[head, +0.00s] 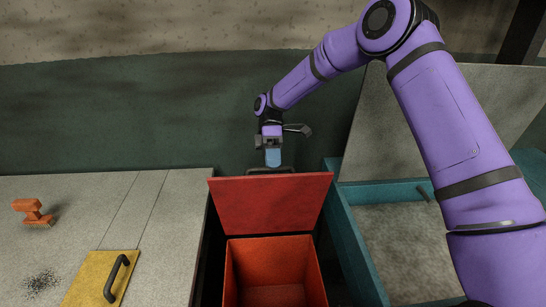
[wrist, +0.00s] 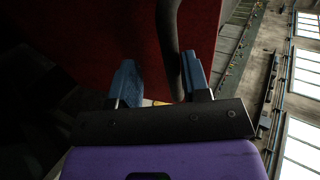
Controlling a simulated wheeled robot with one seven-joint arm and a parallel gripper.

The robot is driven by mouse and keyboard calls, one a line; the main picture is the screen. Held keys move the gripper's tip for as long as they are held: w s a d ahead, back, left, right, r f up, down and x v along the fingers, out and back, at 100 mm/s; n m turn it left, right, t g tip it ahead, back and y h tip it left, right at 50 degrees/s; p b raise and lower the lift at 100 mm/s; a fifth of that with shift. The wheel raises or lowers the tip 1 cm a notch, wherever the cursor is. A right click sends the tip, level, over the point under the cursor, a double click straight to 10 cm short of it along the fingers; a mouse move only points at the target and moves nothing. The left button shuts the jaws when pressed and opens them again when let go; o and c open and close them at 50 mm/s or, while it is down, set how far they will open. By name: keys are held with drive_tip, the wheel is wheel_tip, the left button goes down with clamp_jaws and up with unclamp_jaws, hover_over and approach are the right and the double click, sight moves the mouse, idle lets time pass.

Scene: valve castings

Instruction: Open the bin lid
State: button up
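The red bin (head: 237,268) stands in the lower middle of the head view, and I can see down into its interior. Its red lid (head: 270,205) is raised, tilted up at the back of the bin. A dark handle (head: 285,170) shows at the lid's top edge. My gripper (head: 273,163) is at that edge, pointing down. In the wrist view the blue fingertips (wrist: 160,80) are spread apart. The dark handle bar (wrist: 172,45) runs between them, close to the right fingertip, with a gap on the left. The lid's dark red face (wrist: 110,35) lies beyond.
A teal-edged tub (head: 345,225) stands close on the right. A dark green wall (head: 120,110) is behind.

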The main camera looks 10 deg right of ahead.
drive_tip(key=v, duration=1)
drive_tip(key=shift+w+r, duration=0.15)
drive_tip(key=shift+w, duration=0.1)
